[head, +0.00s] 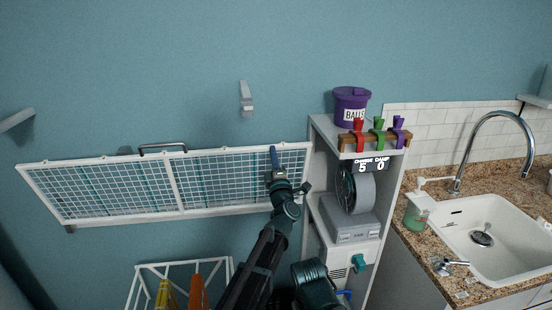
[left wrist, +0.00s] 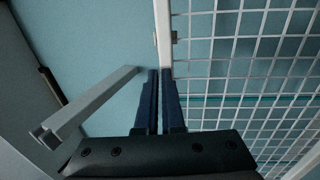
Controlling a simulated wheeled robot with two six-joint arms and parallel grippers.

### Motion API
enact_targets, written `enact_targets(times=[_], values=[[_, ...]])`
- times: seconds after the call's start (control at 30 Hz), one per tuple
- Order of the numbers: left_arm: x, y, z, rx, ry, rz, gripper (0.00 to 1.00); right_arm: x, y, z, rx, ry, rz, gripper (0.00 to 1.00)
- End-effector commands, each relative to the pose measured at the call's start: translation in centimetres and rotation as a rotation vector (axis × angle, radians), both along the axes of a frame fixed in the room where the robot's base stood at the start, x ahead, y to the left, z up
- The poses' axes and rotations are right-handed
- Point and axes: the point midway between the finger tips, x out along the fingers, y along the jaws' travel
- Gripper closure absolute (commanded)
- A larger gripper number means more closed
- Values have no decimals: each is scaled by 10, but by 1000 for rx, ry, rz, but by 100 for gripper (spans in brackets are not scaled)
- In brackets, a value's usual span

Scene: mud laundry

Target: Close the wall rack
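The wall rack (head: 172,184) is a long white frame with wire grid panels and a dark handle (head: 163,148) on its upper edge. It stands out from the teal wall at a tilt, open. My left gripper (head: 274,158) is at the rack's right part, its blue fingers over the grid. In the left wrist view the fingers (left wrist: 160,75) are together with a thin gap, tips at the rack's white edge bar (left wrist: 162,35); I cannot tell whether they touch it. Part of my right arm shows low in the head view, with a small blue piece (head: 344,294), perhaps a fingertip.
A grey wall bracket (head: 246,98) is above the rack. A white shelf unit (head: 322,140) with a purple bucket (head: 350,104) and a fan-like grey reel (head: 358,190) stands close right. A white wire basket (head: 150,280) is below. A sink (head: 490,240) is far right.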

Motion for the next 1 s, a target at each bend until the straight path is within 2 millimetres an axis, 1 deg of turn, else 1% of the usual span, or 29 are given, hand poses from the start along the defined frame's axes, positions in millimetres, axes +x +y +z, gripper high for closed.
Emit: enact_targets(times=[0.03,0.1,0.3,0.4,0.63,1.0], values=[[15,2,7,1,-1,3,100,0,0,7,0,0,0,18],[29,6,12,1,-2,2,100,0,0,11,0,0,0,18],[60,14,18,1,-3,2,100,0,0,18,0,0,0,18],[70,16,20,1,-2,1,100,0,0,19,0,0,0,18],[83,20,22,2,-3,0,100,0,0,21,0,0,0,18],[90,22,23,4,-4,4,100,0,0,22,0,0,0,18]])
